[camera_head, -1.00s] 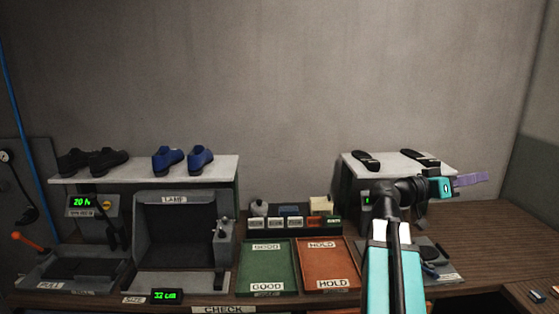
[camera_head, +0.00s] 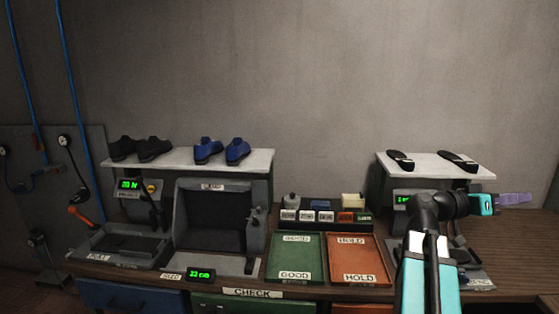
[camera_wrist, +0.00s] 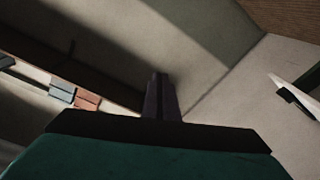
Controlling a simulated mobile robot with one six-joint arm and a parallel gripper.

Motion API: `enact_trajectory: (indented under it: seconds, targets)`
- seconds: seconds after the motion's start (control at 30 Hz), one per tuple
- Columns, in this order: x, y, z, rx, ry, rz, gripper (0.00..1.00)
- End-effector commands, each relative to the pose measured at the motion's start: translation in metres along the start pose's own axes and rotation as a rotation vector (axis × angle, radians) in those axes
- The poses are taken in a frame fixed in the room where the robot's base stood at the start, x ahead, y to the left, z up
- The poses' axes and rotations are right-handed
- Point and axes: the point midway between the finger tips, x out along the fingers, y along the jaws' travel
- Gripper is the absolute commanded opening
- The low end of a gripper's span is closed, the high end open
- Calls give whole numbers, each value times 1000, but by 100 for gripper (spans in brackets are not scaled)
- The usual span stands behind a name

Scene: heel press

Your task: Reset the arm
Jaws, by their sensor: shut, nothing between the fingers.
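My arm rises from the lower right of the head view and bends to the right at a black joint. My gripper (camera_head: 516,198), with pale purple fingers, points right above the right end of the workbench. Its fingers are shut with nothing between them. In the wrist view the closed fingers (camera_wrist: 160,98) stand together in the middle, touching no object. The arm hides part of the device under the right shelf.
A left shelf (camera_head: 262,163) holds black and blue shoes; a right shelf (camera_head: 436,173) holds dark soles. A green GOOD tray (camera_head: 296,259) and an orange HOLD tray (camera_head: 359,261) lie left of my arm. Bare bench (camera_head: 525,235) lies below my gripper.

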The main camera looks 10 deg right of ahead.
Motion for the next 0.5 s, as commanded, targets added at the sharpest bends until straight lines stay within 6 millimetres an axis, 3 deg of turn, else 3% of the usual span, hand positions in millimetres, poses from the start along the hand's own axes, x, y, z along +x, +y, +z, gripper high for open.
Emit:
enact_trajectory:
  seconds: [0.27, 0.37, 0.5]
  targets:
    - [-16, -44, 42, -58, -50, -77, 0]
    - [-25, -66, 64, -90, -76, -116, 0]
    - [-45, -108, 109, -154, -128, -196, 0]
